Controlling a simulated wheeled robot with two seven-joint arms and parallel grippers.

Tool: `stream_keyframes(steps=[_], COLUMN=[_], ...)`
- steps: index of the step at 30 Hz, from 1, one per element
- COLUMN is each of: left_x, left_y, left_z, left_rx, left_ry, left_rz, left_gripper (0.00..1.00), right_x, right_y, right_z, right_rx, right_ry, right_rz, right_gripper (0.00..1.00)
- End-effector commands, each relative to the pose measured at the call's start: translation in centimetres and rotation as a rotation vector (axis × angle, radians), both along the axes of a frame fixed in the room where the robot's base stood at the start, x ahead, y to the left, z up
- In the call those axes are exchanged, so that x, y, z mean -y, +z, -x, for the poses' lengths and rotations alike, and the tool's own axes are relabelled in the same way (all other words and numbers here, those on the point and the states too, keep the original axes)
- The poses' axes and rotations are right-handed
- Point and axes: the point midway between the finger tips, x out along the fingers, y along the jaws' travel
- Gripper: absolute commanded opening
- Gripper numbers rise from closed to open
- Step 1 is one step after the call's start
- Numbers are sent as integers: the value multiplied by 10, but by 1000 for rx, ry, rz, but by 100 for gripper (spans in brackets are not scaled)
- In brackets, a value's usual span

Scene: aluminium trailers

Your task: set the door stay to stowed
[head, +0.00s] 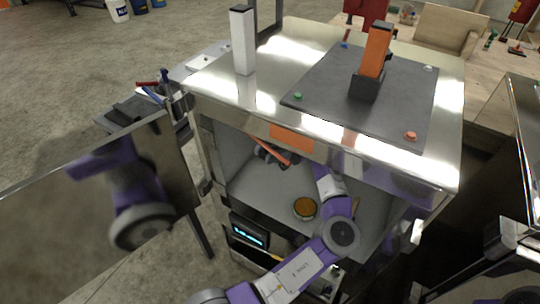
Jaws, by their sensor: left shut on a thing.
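The trailer box is open at the front, and its bright metal door (60,235) stands swung out to the left. A thin orange-red rod (268,148), which looks like the door stay, slants down to the right just under the front edge of the top. My left arm reaches into the opening from below. My left gripper (272,157), dark and small here, is at the rod and looks shut on it. Its fingertips and the rod's ends are partly hidden by shadow and the top's edge. My right gripper does not show.
A dark unit with a lit display (248,235) is at the lower front. An upright orange lever (376,50) and a white post (242,40) stand on top. The door mirrors my arm.

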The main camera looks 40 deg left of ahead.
Motion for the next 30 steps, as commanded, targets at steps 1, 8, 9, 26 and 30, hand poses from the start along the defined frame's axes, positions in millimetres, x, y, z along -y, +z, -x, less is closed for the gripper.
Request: stream_keyframes(steps=[1,8,9,26,30], left_x=[0,-1,-1,-1,-2], left_y=[-1,0,0,1,1], left_z=[0,0,0,0,0], left_rx=[-2,-1,-1,0,0], left_ry=[11,39,41,44,43], left_rz=[-4,-1,-1,0,0], left_gripper=[0,0,0,52,54], right_x=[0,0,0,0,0], right_y=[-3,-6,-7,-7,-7], right_z=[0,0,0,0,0], right_rx=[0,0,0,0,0], right_ry=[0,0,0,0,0], right_rz=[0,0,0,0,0], right_gripper=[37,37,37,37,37])
